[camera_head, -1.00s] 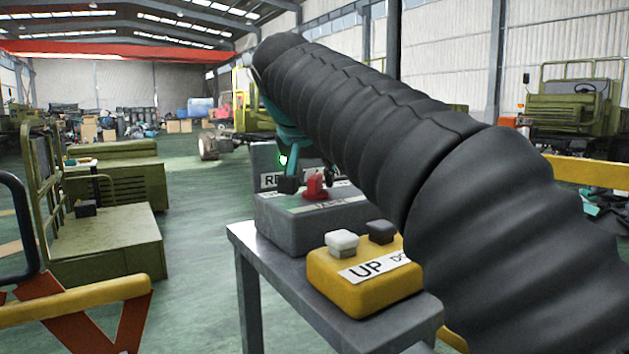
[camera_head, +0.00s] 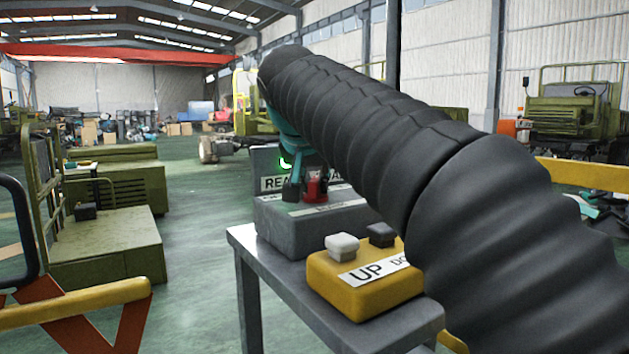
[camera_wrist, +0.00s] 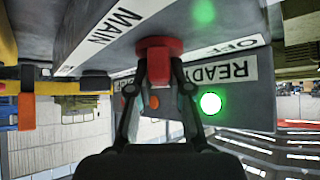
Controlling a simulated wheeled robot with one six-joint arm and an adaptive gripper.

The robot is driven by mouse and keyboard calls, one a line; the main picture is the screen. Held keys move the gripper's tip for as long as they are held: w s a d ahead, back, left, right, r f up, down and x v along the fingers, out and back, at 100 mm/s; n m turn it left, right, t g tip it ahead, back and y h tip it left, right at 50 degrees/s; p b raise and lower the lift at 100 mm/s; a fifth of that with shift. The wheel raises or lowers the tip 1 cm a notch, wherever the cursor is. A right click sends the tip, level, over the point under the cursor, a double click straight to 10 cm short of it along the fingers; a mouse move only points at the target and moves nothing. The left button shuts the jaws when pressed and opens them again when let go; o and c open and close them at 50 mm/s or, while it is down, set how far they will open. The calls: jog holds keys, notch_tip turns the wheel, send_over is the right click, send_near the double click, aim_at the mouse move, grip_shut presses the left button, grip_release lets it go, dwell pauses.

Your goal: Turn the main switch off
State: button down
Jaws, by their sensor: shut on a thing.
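The red main switch (camera_wrist: 159,46) sits on a grey box (camera_wrist: 120,45) with MAIN and OFF labels. It also shows in the head view (camera_head: 316,188). My gripper (camera_wrist: 159,76) has one dark finger on each side of the red handle and is shut on it. In the head view my gripper (camera_head: 303,190) is partly hidden by my arm, with one dark fingertip visible left of the switch. The exact angle of the handle is hard to tell.
A READY panel (camera_head: 272,163) with a lit green lamp (camera_head: 285,161) stands behind the switch. A yellow UP/DOWN button box (camera_head: 345,293) sits nearer on the grey table (camera_head: 300,305). A yellow and orange rail (camera_head: 75,302) stands at left. Green floor is open beyond.

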jog(key=n+y, duration=0.2)
jog(key=n+y+p, duration=0.1)
jog(key=n, duration=0.1)
jog(key=shift+d+r, duration=0.1)
jog(key=shift+d, duration=0.15)
jog(key=n+g+y+p, duration=0.1)
jog(key=n+y, duration=0.2)
jog(key=n, duration=0.1)
jog(key=shift+w+d+y+p, duration=0.1)
jog(key=shift+y+p, duration=0.2)
jog(key=shift+p, duration=0.05)
jog(key=n+g+y, duration=0.1)
jog(key=n, duration=0.1)
jog(key=n+g+y, duration=0.1)
jog(key=n, duration=0.2)
jog(key=shift+w+g, duration=0.15)
jog(key=shift+g, duration=0.25)
jog(key=shift+n+g+y, duration=0.9)
jog(key=shift+n+g, duration=0.7)
jog(key=shift+n, duration=0.7)
jog(key=c, duration=1.1)
grip_release()
